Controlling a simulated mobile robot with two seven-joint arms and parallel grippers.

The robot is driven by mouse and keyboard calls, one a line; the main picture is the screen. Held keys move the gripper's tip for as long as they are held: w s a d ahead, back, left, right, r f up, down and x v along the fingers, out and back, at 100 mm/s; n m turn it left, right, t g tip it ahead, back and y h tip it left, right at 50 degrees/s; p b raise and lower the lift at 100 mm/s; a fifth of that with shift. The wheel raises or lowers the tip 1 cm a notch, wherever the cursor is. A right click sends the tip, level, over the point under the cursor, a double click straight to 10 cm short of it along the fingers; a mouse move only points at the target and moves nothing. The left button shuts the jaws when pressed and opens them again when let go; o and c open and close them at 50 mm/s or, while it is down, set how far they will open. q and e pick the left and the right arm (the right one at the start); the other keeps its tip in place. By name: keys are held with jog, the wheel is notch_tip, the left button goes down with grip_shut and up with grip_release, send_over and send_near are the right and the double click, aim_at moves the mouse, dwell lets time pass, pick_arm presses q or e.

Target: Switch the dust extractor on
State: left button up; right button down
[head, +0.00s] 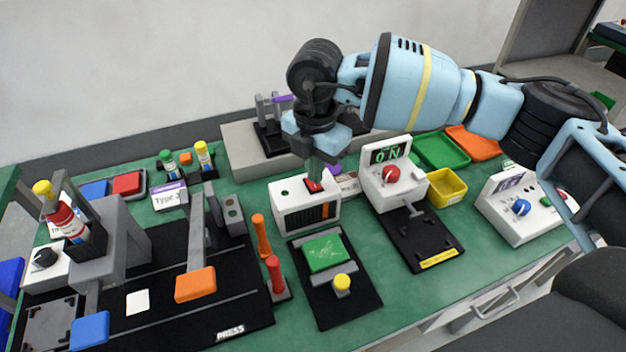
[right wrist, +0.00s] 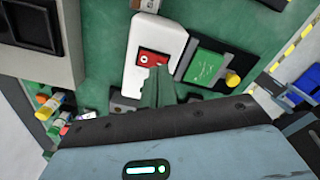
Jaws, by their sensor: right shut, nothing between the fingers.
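The dust extractor looks to be the white box (head: 290,222) with a dark slotted front, standing on the green bench in the middle of the head view. On its top is a red rocker switch (head: 314,186); the switch also shows in the right wrist view (right wrist: 150,58) on the white housing (right wrist: 155,32). My right gripper (head: 315,178) points down over the switch with its green fingers shut and empty. In the right wrist view the fingertips (right wrist: 158,72) overlap the switch's lower edge. I cannot tell whether they touch it. My left gripper is not in view.
A white unit (head: 380,170) with a red knob and a lit "ON" display stands right of the box. A black plate with a green block (head: 325,252) lies in front. A grey stand (head: 245,150) is behind. The black press base (head: 150,310) is at left.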

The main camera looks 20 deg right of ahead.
aim_at(315, 186)
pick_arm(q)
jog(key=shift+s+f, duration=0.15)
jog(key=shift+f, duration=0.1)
pick_arm(e)
jog(key=shift+f, duration=1.1)
dwell(0.3)
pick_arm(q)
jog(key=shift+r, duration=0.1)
pick_arm(e)
jog(key=shift+s+r, duration=0.1)
jog(key=shift+r, duration=0.05)
jog(key=shift+r+p, duration=2.1)
jog(key=shift+r, duration=1.4)
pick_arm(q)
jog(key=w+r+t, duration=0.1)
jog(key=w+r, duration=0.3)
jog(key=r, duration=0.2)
pick_arm(e)
jog(key=shift+f, duration=0.1)
